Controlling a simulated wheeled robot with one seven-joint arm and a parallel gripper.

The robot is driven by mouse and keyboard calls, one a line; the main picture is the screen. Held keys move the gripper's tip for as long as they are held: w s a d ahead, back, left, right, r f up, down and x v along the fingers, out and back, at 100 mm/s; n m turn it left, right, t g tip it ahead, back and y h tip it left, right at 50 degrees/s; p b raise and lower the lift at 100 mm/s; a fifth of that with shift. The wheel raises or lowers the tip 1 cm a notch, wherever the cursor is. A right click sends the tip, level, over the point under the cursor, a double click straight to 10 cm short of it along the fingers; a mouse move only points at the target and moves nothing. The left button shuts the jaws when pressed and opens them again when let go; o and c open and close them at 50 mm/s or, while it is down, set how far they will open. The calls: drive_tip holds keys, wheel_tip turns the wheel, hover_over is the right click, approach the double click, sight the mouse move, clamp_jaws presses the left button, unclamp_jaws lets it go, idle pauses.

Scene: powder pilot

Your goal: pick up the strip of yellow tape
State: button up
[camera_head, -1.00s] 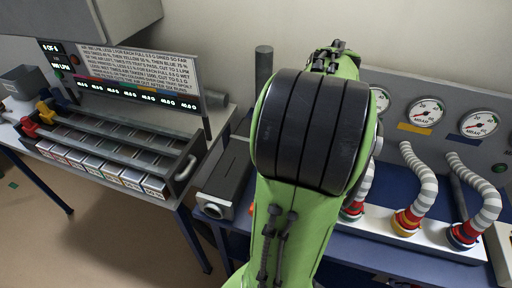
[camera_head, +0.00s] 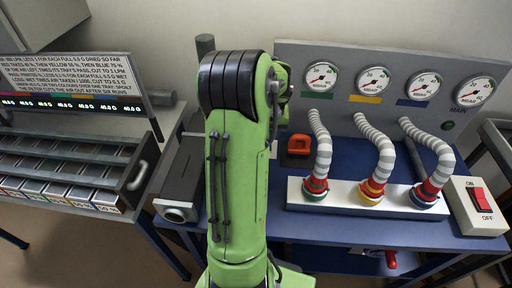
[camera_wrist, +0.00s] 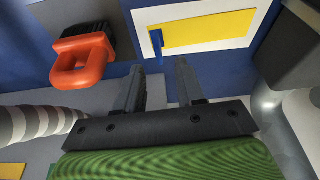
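A flat yellow strip (camera_wrist: 210,31) lies on a white card or plate on the blue surface, at the top of the wrist view. A small blue piece (camera_wrist: 157,42) touches or adjoins its left end. My gripper (camera_wrist: 161,78) is open, its two dark fingers apart with nothing between them. The fingers point toward the lower edge of the white card; I cannot tell their height above it. In the head view my green arm hides the gripper and this strip. Another yellow strip (camera_head: 365,99) is on the gauge panel below the second gauge.
An orange-and-black object (camera_head: 299,146) sits on the blue bench, left of the gripper in the wrist view (camera_wrist: 80,60). Striped hoses (camera_head: 376,150) rise from a white base. A grey box (camera_head: 181,180), a switch box (camera_head: 475,205) and a tray rack (camera_head: 75,170) stand around.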

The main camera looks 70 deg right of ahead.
drive_tip(key=b+x, duration=0.1)
drive_tip(key=x, duration=0.3)
drive_tip(key=shift+f, duration=0.35)
drive_tip(key=shift+r, duration=0.1)
drive_tip(key=shift+c, duration=1.2)
clamp_jaws()
